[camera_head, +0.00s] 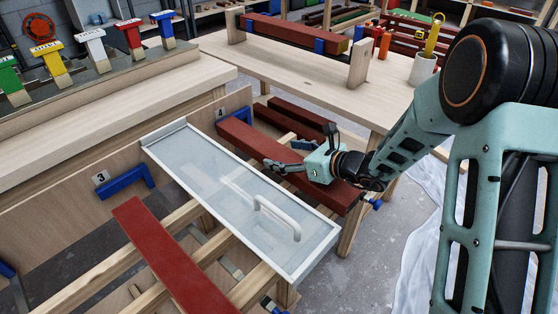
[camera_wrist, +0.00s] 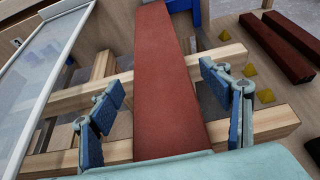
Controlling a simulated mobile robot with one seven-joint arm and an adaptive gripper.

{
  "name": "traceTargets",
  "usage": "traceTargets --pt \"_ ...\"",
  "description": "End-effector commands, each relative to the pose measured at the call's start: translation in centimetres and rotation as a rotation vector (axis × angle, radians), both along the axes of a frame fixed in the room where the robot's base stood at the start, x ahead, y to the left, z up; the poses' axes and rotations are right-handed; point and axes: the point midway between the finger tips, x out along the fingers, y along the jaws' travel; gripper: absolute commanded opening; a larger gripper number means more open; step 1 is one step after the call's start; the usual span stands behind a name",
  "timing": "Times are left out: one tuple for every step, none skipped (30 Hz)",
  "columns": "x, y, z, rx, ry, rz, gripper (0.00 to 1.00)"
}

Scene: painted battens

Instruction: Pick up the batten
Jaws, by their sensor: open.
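A long red-brown batten (camera_head: 243,137) lies on wooden rails at the right of the glass-topped lid, by the number 4 sign. It runs up the middle of the wrist view (camera_wrist: 165,60). My gripper (camera_head: 298,148) is over this batten, its arm coming from the right. In the wrist view my gripper (camera_wrist: 160,80) is open, with one blue-padded finger on each side of the batten and a gap on both sides. The batten's near end is hidden behind the gripper body in the wrist view. A second red batten (camera_head: 165,255) lies left of the lid.
The framed clear lid (camera_head: 190,165) with a handle (camera_head: 277,218) lies close on the left. Darker battens (camera_wrist: 280,45) lie low on the right, near yellow blocks (camera_wrist: 265,95). A wooden table (camera_head: 300,70) stands behind, with a batten on supports and a mug (camera_head: 422,70).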

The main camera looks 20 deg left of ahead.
Motion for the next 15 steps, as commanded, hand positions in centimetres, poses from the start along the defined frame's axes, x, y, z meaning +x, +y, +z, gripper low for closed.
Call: traceTargets --pt "0.00 -0.02 0.05 0.000 0.000 0.000 0.71" --pt "0.00 -0.02 0.05 0.000 0.000 0.000 0.71" --pt "-0.01 -0.02 0.05 0.000 0.000 0.000 0.71" --pt "-0.01 -0.02 0.05 0.000 0.000 0.000 0.69" --pt "-0.01 -0.03 0.06 0.000 -0.001 0.000 0.66" --pt "-0.01 -0.03 0.06 0.000 -0.001 0.000 0.61" --pt "-0.01 -0.03 0.06 0.000 -0.001 0.000 0.58" --pt "-0.01 -0.03 0.06 0.000 -0.001 0.000 0.55" --pt "-0.02 -0.04 0.06 0.000 -0.001 0.000 0.50" --pt "-0.02 -0.04 0.06 0.000 -0.001 0.000 0.47" --pt "-0.02 -0.04 0.06 0.000 -0.001 0.000 0.43" --pt "-0.02 -0.04 0.06 0.000 -0.001 0.000 0.39" --pt "-0.02 -0.04 0.06 0.000 -0.001 0.000 0.36" --pt "-0.02 -0.03 0.06 0.000 -0.001 0.000 0.32" --pt "-0.03 -0.04 0.05 0.000 -0.001 0.000 0.28"
